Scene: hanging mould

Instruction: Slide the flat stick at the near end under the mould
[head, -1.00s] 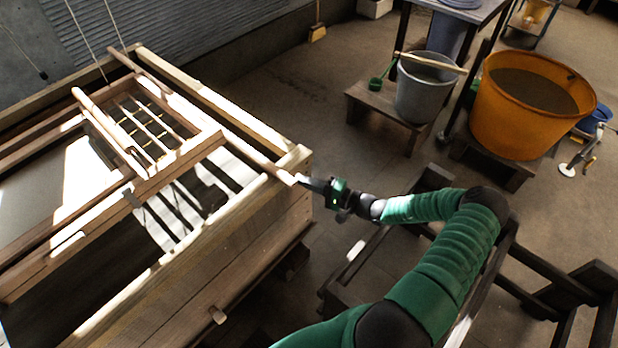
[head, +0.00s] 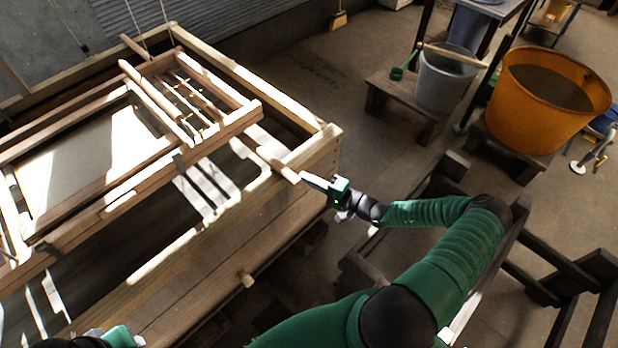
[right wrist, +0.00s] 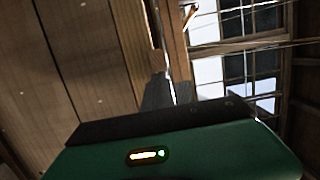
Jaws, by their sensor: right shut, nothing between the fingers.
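The mould (head: 215,136) is a wooden frame with a pale sheet and cross bars, hanging over a large wooden vat (head: 225,262). The flat stick (head: 283,170) is a narrow wooden strip that lies across the vat's top at the mould's right side. Its right end sticks out over the vat's rim; much of its length is hidden by the mould. My right gripper (head: 304,178) is shut and empty, its tips at or touching that stick end. In the right wrist view its grey fingers (right wrist: 162,94) are together beside the vat's planks. My left gripper (head: 118,338) is cut off at the bottom edge.
An orange tub (head: 545,125) and a grey bucket (head: 445,85) stand on low stools to the right. A dark wooden frame (head: 565,280) stands at the right. Open floor lies behind the vat.

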